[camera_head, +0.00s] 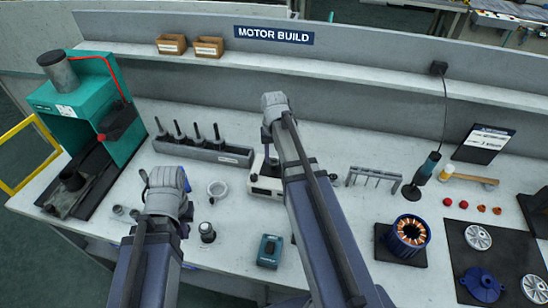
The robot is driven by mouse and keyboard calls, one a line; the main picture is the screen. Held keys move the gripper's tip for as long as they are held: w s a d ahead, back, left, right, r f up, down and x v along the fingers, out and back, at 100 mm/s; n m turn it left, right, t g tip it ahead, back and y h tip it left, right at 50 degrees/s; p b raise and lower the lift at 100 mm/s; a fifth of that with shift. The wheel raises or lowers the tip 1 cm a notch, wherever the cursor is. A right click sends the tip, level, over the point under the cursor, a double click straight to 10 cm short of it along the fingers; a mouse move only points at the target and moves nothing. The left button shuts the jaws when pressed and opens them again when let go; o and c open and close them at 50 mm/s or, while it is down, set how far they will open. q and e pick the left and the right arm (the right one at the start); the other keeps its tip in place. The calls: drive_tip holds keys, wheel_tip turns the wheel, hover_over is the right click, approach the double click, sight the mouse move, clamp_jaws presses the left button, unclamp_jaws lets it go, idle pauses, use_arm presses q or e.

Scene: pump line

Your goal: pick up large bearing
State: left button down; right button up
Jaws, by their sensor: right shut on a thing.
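A pale grey ring (217,188), which looks like a bearing, lies on the bench between my two grippers. I cannot tell whether it is the large bearing. My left gripper (165,185) is over the bench to the left of the ring. Its wrist covers the fingers, so their opening does not show. My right gripper (268,150) is further back, at a small white device (265,186). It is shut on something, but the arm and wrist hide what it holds.
A rack of upright tools (203,150) stands behind the ring. A teal press (95,100) is at the left. A dark round part (207,232) and a teal box (269,251) lie in front. A copper-wound stator (409,231) and a dark mat (500,262) are at the right.

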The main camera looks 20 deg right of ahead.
wheel_tip(320, 180, up, 10)
drive_tip(key=p, duration=0.9)
drive_tip(key=shift+f, duration=0.2)
drive_tip(key=shift+f, duration=0.15)
wheel_tip(320, 180, down, 2)
drive_tip(key=shift+f+b, duration=0.15)
drive_tip(key=shift+b, duration=1)
drive_tip(key=shift+d, duration=0.1)
